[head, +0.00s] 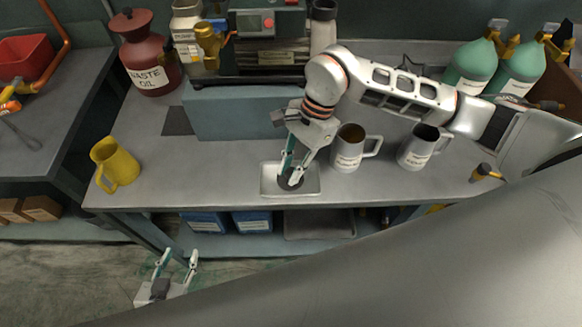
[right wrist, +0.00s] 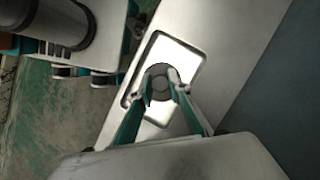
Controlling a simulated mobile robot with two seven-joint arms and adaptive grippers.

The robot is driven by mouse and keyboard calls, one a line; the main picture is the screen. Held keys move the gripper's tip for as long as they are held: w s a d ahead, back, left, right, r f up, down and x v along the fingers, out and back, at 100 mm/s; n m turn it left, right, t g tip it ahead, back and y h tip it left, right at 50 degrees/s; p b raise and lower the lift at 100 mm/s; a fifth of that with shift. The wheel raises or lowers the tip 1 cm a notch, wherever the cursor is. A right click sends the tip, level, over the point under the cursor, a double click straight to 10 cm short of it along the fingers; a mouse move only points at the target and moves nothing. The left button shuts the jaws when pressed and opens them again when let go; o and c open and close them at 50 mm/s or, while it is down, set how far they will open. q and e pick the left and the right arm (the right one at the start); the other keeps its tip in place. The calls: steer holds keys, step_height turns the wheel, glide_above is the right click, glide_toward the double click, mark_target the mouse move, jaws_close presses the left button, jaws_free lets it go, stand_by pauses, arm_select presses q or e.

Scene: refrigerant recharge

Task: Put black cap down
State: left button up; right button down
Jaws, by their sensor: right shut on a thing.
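The black cap (head: 288,183) is a small dark round piece at the tips of my right gripper (head: 291,181), over the white tray (head: 309,191) at the bench's front edge. In the right wrist view the cap (right wrist: 159,82) sits between the fingertips of my right gripper (right wrist: 161,91), with the bright tray floor (right wrist: 181,54) around it. My right gripper is shut on the cap. I cannot tell whether the cap touches the tray floor. My left gripper (head: 178,258) is open and empty, low in front of the bench.
Two grey mugs (head: 348,150) (head: 416,152) stand right of the tray. A yellow jug (head: 116,164) stands at the bench's left end. A blue-grey block (head: 232,113) and a waste oil jug (head: 148,58) are behind. The bench between yellow jug and tray is clear.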

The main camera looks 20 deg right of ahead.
steer(key=shift+f, duration=0.1)
steer(key=c, duration=1.9)
jaws_free()
steer(key=shift+d+r, duration=0.1)
steer(key=shift+r, duration=0.3)
steer(key=v, duration=1.1)
steer(key=shift+r+b, duration=0.25)
steer(key=shift+b, duration=0.15)
